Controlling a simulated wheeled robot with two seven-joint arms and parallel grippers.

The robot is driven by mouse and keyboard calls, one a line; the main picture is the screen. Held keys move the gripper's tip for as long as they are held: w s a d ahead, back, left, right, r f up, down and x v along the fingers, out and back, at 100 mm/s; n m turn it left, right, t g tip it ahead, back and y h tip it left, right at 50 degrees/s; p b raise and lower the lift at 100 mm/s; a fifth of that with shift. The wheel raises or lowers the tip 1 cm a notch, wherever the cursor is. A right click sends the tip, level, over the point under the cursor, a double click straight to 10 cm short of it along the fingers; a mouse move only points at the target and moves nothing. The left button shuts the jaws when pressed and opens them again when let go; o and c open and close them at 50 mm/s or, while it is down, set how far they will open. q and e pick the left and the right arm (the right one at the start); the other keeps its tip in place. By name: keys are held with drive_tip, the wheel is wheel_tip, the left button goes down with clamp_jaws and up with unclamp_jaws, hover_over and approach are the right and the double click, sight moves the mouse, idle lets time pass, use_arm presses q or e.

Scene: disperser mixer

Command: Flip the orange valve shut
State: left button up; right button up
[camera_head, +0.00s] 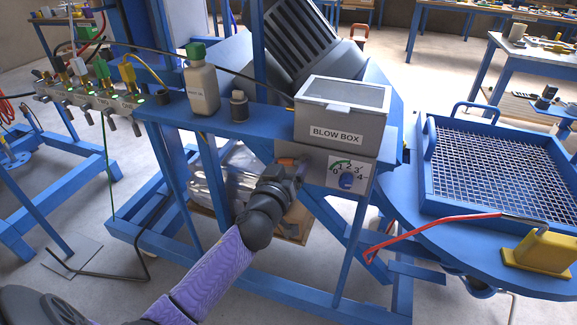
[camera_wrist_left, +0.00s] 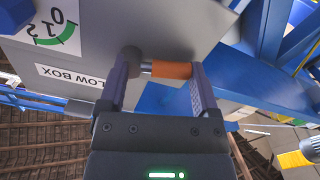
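The orange valve (camera_head: 286,161) sits on the left part of the grey panel below the BLOW BOX. In the left wrist view its orange handle (camera_wrist_left: 171,70) lies crosswise, with a grey round fitting (camera_wrist_left: 132,56) at its left end. My left gripper (camera_head: 297,168) is right at the valve and partly hides it in the head view. In the left wrist view the gripper (camera_wrist_left: 162,80) is open, with one finger near the grey fitting and the other near the handle's orange end. Whether either finger touches is unclear. My right gripper is not in view.
A dial (camera_head: 346,180) is on the panel right of the valve. The BLOW BOX (camera_head: 341,112) is above it. A bottle (camera_head: 202,88) and a small dark jar (camera_head: 239,106) stand on the blue frame. A mesh tray (camera_head: 427,165) is at the right.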

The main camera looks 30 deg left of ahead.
use_arm(q)
drive_tip(key=c, duration=0.4)
drive_tip(key=shift+r+m+p, duration=0.4)
drive_tip(key=shift+m+p, duration=0.15)
drive_tip(key=shift+m, duration=0.95)
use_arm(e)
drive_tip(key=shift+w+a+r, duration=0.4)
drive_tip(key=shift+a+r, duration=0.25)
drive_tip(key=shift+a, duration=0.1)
use_arm(q)
drive_tip(key=o, duration=1.1)
drive_tip(key=shift+c, duration=0.2)
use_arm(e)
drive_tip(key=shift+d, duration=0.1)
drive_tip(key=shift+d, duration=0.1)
